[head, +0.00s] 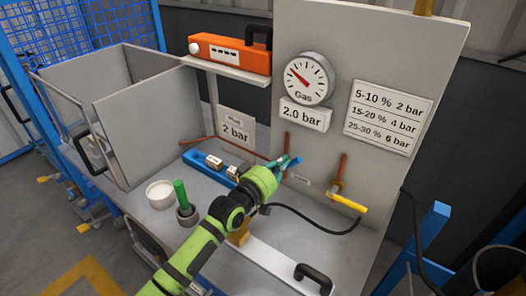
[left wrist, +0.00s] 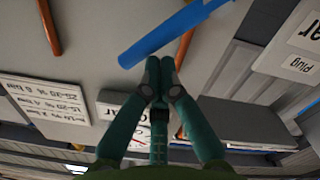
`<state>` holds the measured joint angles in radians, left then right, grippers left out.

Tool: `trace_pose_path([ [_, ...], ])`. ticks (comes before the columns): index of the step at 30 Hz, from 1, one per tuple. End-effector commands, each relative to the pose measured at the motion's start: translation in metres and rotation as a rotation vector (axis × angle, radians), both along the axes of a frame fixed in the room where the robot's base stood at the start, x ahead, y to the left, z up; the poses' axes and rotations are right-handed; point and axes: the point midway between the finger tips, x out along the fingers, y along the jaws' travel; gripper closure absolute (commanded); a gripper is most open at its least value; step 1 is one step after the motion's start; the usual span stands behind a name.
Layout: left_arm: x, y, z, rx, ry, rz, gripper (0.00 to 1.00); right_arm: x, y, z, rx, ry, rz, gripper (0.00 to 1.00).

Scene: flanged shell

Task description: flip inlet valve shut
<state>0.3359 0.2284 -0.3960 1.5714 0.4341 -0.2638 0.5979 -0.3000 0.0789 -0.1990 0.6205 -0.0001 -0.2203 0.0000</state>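A blue valve lever (head: 294,163) is on a copper pipe on the grey panel, right at my left gripper in the head view. In the left wrist view the blue lever (left wrist: 172,34) slants across the top, its free end just beyond the fingertips. My left gripper (left wrist: 160,80) has its teal fingers together with nothing visible between them; it also shows in the head view (head: 284,166). I cannot tell whether the fingertips touch the lever. A second valve with a yellow lever (head: 348,203) is on the pipe to the right. My right gripper is out of view.
A gas gauge (head: 304,78) and a 2.0 bar sign (head: 305,114) are above the levers. A black hose (head: 315,224) runs across the bench. A white bowl (head: 160,194), a green-handled item (head: 182,196) and a blue fixture (head: 205,163) are left of my arm.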

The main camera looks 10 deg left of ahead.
Motion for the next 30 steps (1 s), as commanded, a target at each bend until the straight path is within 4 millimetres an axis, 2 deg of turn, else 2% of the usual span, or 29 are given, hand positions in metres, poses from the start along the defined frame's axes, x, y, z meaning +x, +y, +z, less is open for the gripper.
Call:
trace_pose_path([
  [15, -0.009, -0.024, -0.016, 0.398, -0.169, 0.000, 1.00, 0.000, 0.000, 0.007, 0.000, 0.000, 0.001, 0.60],
  [30, -0.012, -0.032, -0.030, 0.627, -0.263, 0.003, 1.00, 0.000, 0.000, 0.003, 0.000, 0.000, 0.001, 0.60],
])
